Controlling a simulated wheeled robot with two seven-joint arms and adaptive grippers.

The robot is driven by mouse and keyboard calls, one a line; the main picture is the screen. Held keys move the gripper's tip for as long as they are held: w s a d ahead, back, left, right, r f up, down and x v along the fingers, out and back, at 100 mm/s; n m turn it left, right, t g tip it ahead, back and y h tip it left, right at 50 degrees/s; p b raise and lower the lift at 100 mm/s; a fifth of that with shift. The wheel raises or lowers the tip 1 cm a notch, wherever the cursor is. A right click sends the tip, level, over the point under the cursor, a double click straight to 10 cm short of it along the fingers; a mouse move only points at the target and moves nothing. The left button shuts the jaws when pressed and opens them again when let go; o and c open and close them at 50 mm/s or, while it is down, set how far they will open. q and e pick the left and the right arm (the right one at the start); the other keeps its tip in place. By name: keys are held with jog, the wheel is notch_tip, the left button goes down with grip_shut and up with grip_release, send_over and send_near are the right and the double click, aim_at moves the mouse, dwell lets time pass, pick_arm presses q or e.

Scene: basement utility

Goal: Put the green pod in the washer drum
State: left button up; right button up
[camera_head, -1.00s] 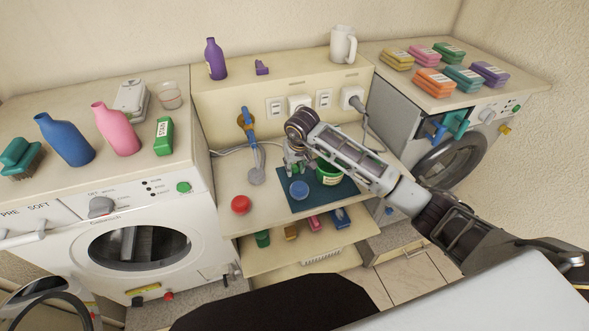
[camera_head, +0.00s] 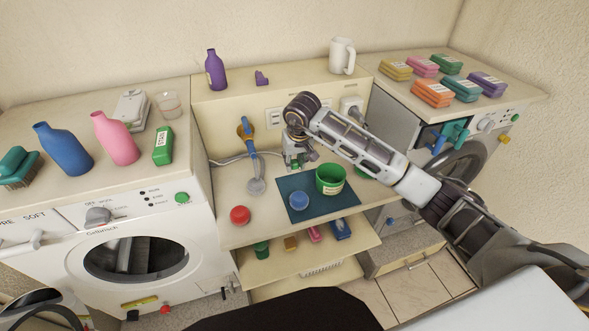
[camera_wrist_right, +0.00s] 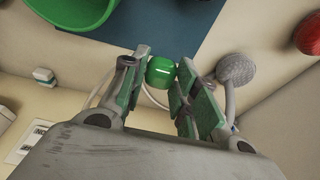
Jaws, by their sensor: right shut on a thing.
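In the head view my right gripper (camera_head: 297,165) is over the back edge of the blue mat, shut on the pod, which is mostly hidden there. The left white washer (camera_head: 140,230) has a dark round drum opening (camera_head: 137,258). Its round door (camera_head: 45,305) shows swung open at the lower left. My left gripper is not in view.
The blue mat (camera_head: 333,205) carries a green tub (camera_head: 330,179) and a blue ball (camera_head: 299,201). A red ball (camera_head: 240,215) and a grey shower head (camera_head: 256,186) lie to the left. Bottles stand on the washer top. The right washer (camera_head: 420,115) has coloured packs on top.

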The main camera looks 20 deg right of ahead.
jog(key=shift+r, duration=1.45)
